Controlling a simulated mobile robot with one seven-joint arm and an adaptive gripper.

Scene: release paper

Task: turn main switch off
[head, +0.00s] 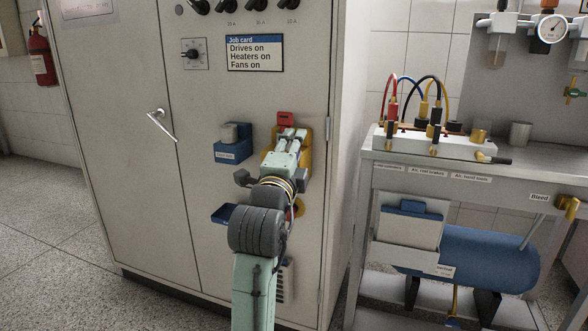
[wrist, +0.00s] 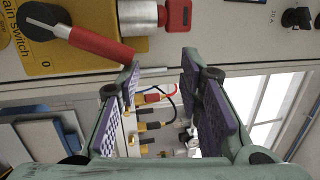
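The main switch shows at the upper left of the wrist view: a yellow plate (wrist: 75,65) with cut-off lettering and a "0", a black hub, and a red handle (wrist: 100,45). The handle slants away from the hub to the lower right; the "0" is below the hub in that view. My gripper (wrist: 162,75) is open, with nothing between its fingers. The handle's end is close to the left finger's tip; contact cannot be told. In the head view my gripper (head: 290,134) is in front of the yellow plate (head: 304,163) and hides the handle.
A red block (head: 286,118) sits above the switch; a red part (wrist: 179,15) and silver cylinder (wrist: 138,16) show near the handle. A blue holder (head: 232,152) and blue tray (head: 223,213) are left on the cabinet. A bench (head: 400,160) with hoses stands right.

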